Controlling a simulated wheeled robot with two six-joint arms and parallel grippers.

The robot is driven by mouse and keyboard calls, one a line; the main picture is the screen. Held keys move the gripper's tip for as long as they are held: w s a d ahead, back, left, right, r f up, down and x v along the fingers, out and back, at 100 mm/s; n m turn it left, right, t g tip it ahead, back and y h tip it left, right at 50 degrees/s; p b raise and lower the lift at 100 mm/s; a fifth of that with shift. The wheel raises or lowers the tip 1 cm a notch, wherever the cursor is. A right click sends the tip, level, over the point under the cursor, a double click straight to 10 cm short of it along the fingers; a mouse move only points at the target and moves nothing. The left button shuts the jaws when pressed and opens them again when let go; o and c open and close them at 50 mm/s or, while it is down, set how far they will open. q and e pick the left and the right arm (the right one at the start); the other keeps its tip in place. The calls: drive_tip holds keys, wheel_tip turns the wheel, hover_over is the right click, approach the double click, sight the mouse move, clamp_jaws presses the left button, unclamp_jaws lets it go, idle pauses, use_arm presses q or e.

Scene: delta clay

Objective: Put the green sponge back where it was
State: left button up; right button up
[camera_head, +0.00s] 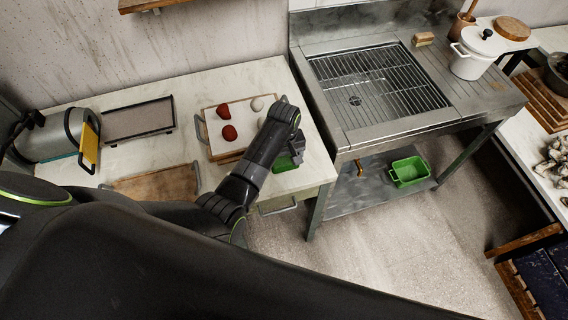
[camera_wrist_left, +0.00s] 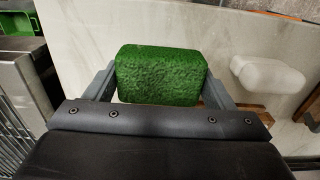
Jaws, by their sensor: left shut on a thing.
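The green sponge (camera_wrist_left: 160,76) is a rounded block between the two fingers of my left gripper (camera_wrist_left: 160,88) in the left wrist view. In the head view my left gripper (camera_head: 291,152) is over the right end of the white counter (camera_head: 235,88), and the green sponge (camera_head: 286,164) shows partly beneath it. The gripper is shut on the sponge. I cannot tell whether the sponge touches the counter. My right gripper is not in view.
A tray (camera_head: 212,143) with two red lumps and pale pieces lies left of the gripper. A wooden board (camera_head: 157,184) and a dark-framed grey tray (camera_head: 138,119) are further left. A metal sink unit (camera_head: 345,129) stands right, with a green tub (camera_head: 409,171) on its lower shelf.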

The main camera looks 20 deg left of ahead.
sight(284, 165)
use_arm(q)
wheel_tip(284, 165, down, 3)
drive_tip(key=shift+f, duration=0.6)
drive_tip(key=o, duration=0.9)
drive_tip(key=shift+o, duration=0.3)
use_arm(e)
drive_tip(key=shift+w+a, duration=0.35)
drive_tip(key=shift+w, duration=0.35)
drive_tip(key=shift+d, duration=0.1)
